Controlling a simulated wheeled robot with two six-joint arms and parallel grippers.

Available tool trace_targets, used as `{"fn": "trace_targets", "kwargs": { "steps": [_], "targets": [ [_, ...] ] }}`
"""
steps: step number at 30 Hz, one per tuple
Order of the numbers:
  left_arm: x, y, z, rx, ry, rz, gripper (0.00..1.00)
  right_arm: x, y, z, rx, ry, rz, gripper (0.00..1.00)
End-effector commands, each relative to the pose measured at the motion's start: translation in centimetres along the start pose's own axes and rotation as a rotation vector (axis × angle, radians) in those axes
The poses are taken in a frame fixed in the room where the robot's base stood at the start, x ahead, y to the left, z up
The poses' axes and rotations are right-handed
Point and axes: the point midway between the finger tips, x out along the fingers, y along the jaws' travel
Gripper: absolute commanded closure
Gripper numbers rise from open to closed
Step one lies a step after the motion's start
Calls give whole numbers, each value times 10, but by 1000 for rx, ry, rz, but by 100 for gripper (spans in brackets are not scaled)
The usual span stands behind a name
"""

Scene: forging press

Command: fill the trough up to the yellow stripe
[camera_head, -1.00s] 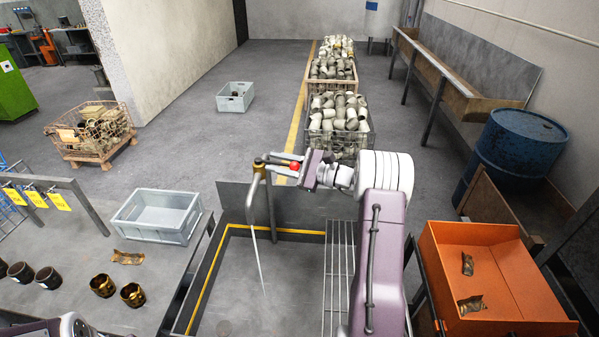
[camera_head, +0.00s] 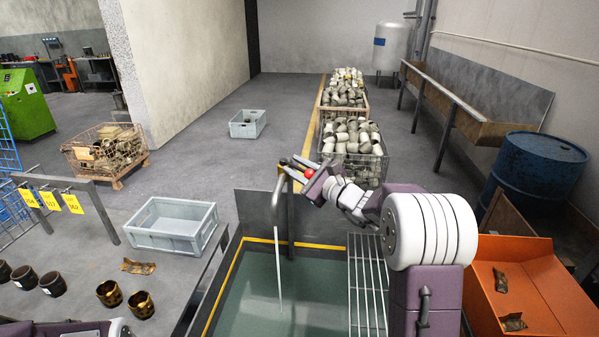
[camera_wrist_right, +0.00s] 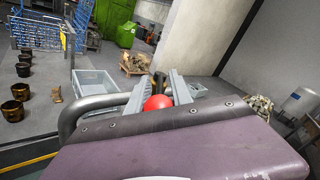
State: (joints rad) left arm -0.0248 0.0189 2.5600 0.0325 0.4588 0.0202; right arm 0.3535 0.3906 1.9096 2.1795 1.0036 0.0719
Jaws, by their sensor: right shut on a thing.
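The trough (camera_head: 232,251) is at the bottom middle of the head view, with a yellow stripe (camera_head: 300,244) along its inner walls. Greenish water (camera_head: 262,295) lies in it, its surface close below the stripe; the exact gap is hard to tell. A bent tap pipe (camera_head: 276,200) stands over the trough, and a thin pale stream (camera_head: 279,270) falls from it. My right gripper (camera_head: 294,167) is at the top of the tap, shut on its red-knobbed lever (camera_wrist_right: 157,103), which shows between the fingers in the wrist view. My left gripper is out of view.
A wire rack (camera_head: 368,285) spans the trough's right side. An orange tray (camera_head: 535,290) with scrap pieces stands at right, near a blue drum (camera_head: 535,170). A grey crate (camera_head: 172,226) and dark rings (camera_head: 141,304) are on the floor at left.

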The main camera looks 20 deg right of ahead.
Motion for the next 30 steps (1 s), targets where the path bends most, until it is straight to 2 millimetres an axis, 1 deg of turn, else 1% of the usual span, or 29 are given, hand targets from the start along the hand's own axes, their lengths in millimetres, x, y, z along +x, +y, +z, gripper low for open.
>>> {"fn": "trace_targets", "kwargs": {
  "steps": [8, 9, 10, 11, 19, 22, 23, 27, 30],
  "targets": [
    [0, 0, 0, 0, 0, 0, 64, 0, 1, 0, 0, 1, 2, 100],
    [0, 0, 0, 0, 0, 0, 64, 0, 1, 0, 0, 1, 2, 71],
    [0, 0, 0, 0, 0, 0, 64, 0, 1, 0, 0, 0, 3, 62],
    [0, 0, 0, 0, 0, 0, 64, 0, 1, 0, 0, 0, 3, 57],
    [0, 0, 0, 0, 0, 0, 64, 0, 1, 0, 0, 0, 2, 57],
    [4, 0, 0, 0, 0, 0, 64, -6, 1, -2, -1, 0, 1, 57],
    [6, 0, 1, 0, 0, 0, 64, -11, 1, -2, -2, 0, 0, 57],
    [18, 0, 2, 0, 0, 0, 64, -42, 1, -3, -3, 1, -3, 57],
    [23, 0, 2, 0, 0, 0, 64, -64, 1, -3, -2, 2, -3, 57]
  ]
}}
